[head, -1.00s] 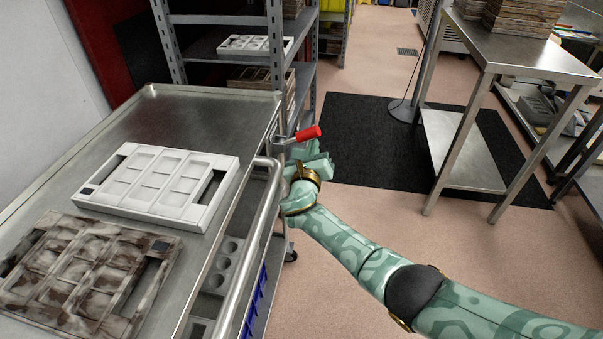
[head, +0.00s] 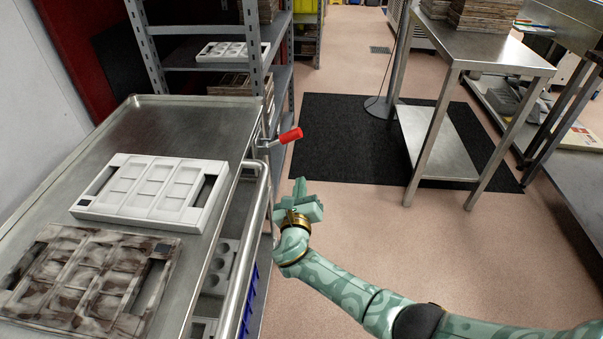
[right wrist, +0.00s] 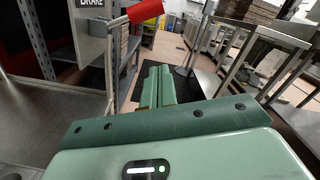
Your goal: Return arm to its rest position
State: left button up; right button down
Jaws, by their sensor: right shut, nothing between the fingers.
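My right gripper (head: 301,189) is shut and empty in the head view, in the air just right of the cart's edge rail. Its closed fingers (right wrist: 158,88) also show in the right wrist view, pointing ahead. A red-handled lever (head: 289,136) sticks out at the cart's far right corner, ahead of the gripper and apart from it. The red handle (right wrist: 145,10) also shows at the top of the right wrist view, beside a plate with the lettering "BRAKE" (right wrist: 93,3). My left gripper is not in view.
The steel cart (head: 185,118) carries a clean white mould (head: 150,188) and a brown-stained mould (head: 85,280). A grey shelf rack (head: 262,50) stands behind it. A steel table (head: 475,48) stands at the back right. The floor (head: 400,230) right of the cart is clear, with a black mat (head: 330,140) beyond.

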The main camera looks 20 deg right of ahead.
jog(key=shift+s, duration=0.2)
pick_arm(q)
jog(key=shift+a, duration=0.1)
